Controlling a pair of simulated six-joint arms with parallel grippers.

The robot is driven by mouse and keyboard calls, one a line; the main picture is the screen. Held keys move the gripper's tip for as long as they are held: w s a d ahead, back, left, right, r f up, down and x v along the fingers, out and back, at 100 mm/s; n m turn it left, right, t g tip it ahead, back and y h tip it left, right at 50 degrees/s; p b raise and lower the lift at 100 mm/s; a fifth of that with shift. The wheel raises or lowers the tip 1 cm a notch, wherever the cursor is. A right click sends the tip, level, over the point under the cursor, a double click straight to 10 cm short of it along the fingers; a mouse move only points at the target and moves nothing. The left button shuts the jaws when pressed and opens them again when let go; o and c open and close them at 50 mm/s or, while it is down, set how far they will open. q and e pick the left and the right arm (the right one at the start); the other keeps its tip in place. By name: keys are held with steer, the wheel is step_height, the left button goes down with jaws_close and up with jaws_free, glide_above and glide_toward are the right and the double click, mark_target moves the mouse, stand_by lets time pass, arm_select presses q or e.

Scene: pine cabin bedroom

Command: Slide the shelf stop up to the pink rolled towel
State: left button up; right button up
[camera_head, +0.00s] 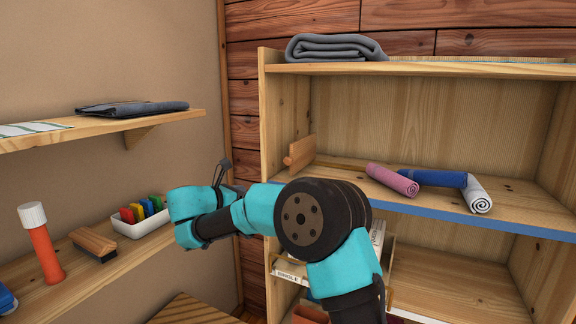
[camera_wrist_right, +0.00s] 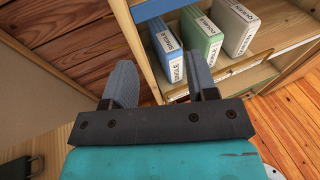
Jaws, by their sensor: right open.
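The shelf stop (camera_head: 300,153), a small upright wooden piece, stands at the left end of the middle shelf of the wooden unit. The pink rolled towel (camera_head: 392,179) lies on the same shelf to its right, with a clear gap between them. My right gripper (camera_head: 222,172) is left of the unit, apart from the stop and towel. In the right wrist view its two fingers (camera_wrist_right: 162,88) are spread open with nothing between them. Neither stop nor towel shows clearly in that view. My left gripper is not in view.
Blue (camera_head: 430,177) and white (camera_head: 477,194) rolls lie right of the pink one. A folded grey cloth (camera_head: 335,47) is on top.

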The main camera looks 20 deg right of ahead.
mark_target(286, 161)
step_height(286, 161, up, 8)
steer(key=s+a+m+h, duration=0.1)
steer(key=h, duration=0.1)
steer(key=shift+s+a+f, duration=0.15)
steer(key=shift+s+f, duration=0.05)
steer(key=shift+s, duration=0.15)
steer(key=x, duration=1.7)
steer(key=shift+d, duration=0.25)
jaws_close()
